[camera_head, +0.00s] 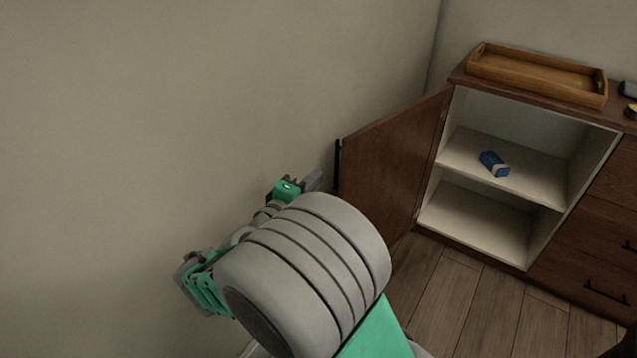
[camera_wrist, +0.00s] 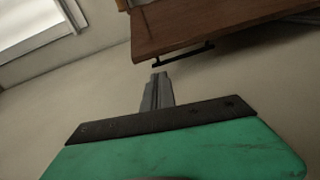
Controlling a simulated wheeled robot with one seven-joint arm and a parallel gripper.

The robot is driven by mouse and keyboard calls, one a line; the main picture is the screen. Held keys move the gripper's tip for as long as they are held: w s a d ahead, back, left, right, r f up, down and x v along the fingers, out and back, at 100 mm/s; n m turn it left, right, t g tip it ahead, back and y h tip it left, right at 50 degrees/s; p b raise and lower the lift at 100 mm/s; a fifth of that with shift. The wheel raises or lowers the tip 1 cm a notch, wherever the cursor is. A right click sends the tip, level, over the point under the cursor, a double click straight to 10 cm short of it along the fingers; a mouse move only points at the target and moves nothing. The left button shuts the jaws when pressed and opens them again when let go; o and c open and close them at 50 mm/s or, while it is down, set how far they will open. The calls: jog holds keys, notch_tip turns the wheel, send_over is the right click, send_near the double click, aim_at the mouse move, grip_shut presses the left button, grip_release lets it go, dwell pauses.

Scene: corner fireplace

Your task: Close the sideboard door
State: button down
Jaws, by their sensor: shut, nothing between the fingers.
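The sideboard (camera_head: 575,238) is dark brown wood and stands against the wall at the right of the head view. Its door (camera_head: 392,165) is swung wide open to the left, with a black bar handle (camera_head: 338,168) at its free edge. My gripper (camera_head: 314,180) is just left of that edge, on the wall side, partly hidden by my arm. In the wrist view my gripper (camera_wrist: 157,82) is shut and empty, with the fingertips close below the door (camera_wrist: 225,35) and its handle (camera_wrist: 183,56). I cannot tell whether they touch.
A wooden tray (camera_head: 537,72) sits on the sideboard top. A small blue box (camera_head: 494,163) lies on the shelf inside. The wall (camera_head: 200,90) is close behind the door and my gripper. The wooden floor (camera_head: 470,310) before the sideboard is clear.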

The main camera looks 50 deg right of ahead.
jog(key=w+d+h+b, duration=0.1)
jog(key=w+d+b, duration=0.1)
jog(key=d, duration=0.8)
jog(key=shift+w+r+n, duration=0.2)
jog(key=shift+n, duration=0.2)
